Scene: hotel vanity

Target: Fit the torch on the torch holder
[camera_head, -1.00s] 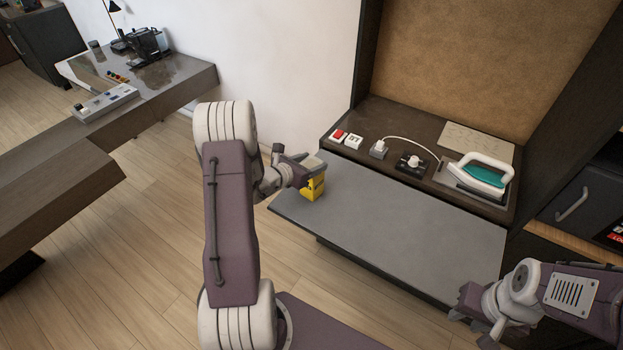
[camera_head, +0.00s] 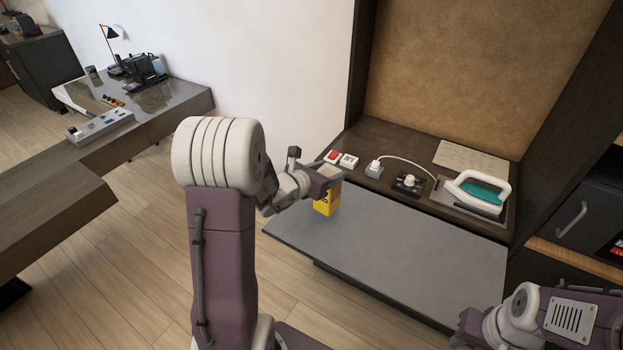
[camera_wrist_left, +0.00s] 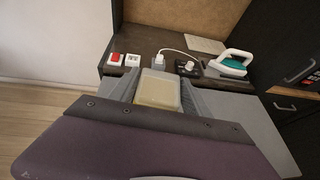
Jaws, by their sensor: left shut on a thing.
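My left gripper (camera_head: 326,180) is shut on a yellow block-shaped thing with dark marks (camera_head: 326,203), which I take to be the torch. It is over the left part of the grey board, near the wooden counter; whether it touches the board is unclear. In the left wrist view its pale yellow top (camera_wrist_left: 158,90) sits between the two fingers. I cannot make out a torch holder for certain in these views. My right gripper (camera_head: 468,328) is low at the right, partly cut off by the frame, and its jaws are unclear.
The grey board (camera_head: 400,260) is otherwise clear. A dark cabinet is at right.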

